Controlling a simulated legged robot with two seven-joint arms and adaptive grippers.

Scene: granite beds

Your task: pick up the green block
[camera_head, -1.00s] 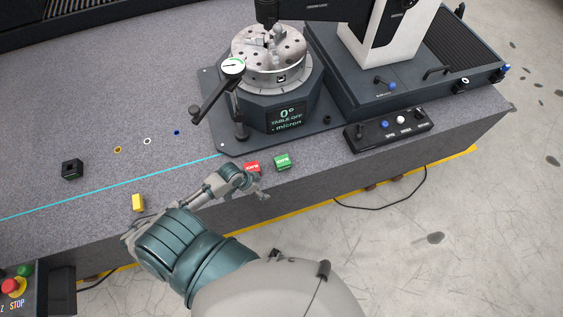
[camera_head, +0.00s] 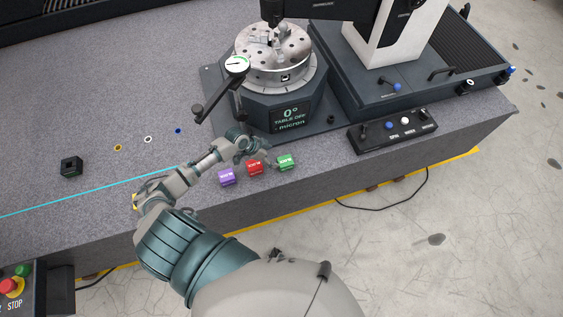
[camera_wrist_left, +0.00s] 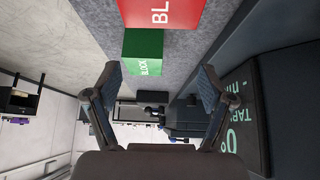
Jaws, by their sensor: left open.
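The green block (camera_head: 286,162) lies on the granite bed near its front edge, at the right end of a short row. The red block (camera_head: 254,167) is just left of it, then the purple block (camera_head: 227,177). My left gripper (camera_head: 264,153) is open and empty, just behind the red block and left of the green one. In the left wrist view the green block (camera_wrist_left: 143,52) is beyond the open fingers (camera_wrist_left: 159,76), left of centre, with the red block (camera_wrist_left: 162,12) above it. No finger visibly touches either. My right gripper is not in view.
The rotary table (camera_head: 278,85) stands on its base plate close behind my left gripper. A control box (camera_head: 392,131) is to the right. A black square part (camera_head: 71,166) lies far left.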

